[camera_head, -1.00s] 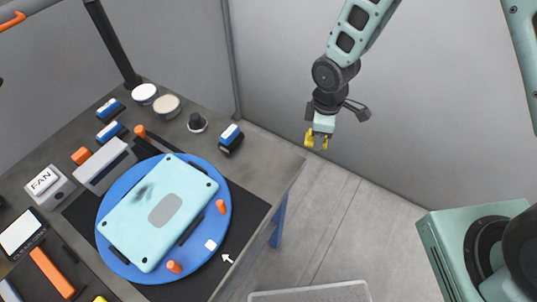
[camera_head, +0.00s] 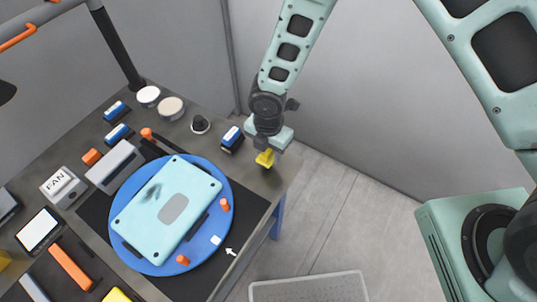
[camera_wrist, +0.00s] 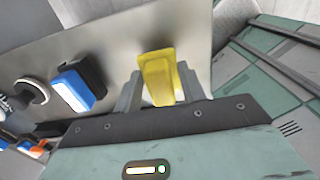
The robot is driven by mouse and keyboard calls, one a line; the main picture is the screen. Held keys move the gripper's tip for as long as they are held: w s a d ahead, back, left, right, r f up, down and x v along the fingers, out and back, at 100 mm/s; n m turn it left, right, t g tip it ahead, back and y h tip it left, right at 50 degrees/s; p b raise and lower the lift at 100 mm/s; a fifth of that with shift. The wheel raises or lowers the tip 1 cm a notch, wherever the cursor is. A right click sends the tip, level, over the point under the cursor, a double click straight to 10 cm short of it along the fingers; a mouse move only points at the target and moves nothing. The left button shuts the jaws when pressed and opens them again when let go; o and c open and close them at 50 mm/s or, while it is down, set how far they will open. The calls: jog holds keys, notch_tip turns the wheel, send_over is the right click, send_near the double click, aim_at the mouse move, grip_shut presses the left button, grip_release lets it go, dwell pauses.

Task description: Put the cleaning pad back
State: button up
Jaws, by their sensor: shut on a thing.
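My gripper (camera_head: 266,152) is shut on a yellow block (camera_head: 265,158), over the bench's right end. In the wrist view the yellow block (camera_wrist: 158,78) sits between the two grey fingers, with the grey bench top behind it. I cannot tell if it touches the bench. Its shape suggests a small pad, but nothing marks it as the cleaning pad. A blue-and-white block (camera_head: 231,138) stands on the bench just left of my gripper; it also shows in the wrist view (camera_wrist: 72,88). Two similar blocks (camera_head: 115,110) (camera_head: 119,134) stand farther left.
A pale teal panel (camera_head: 180,190) with a dark smudge lies on a blue round plate (camera_head: 210,248) with orange pegs. A black knob (camera_head: 200,124), two round discs (camera_head: 149,96) (camera_head: 171,107) and a FAN box (camera_head: 63,186) stand around it. The bench's right edge borders open floor.

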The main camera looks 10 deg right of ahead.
aim_at(268, 158)
jog(key=shift+f+p, duration=0.45)
jog(key=shift+f, duration=1.3)
jog(key=shift+f, duration=0.2)
jog(key=o, duration=1)
jog(key=shift+r, duration=0.2)
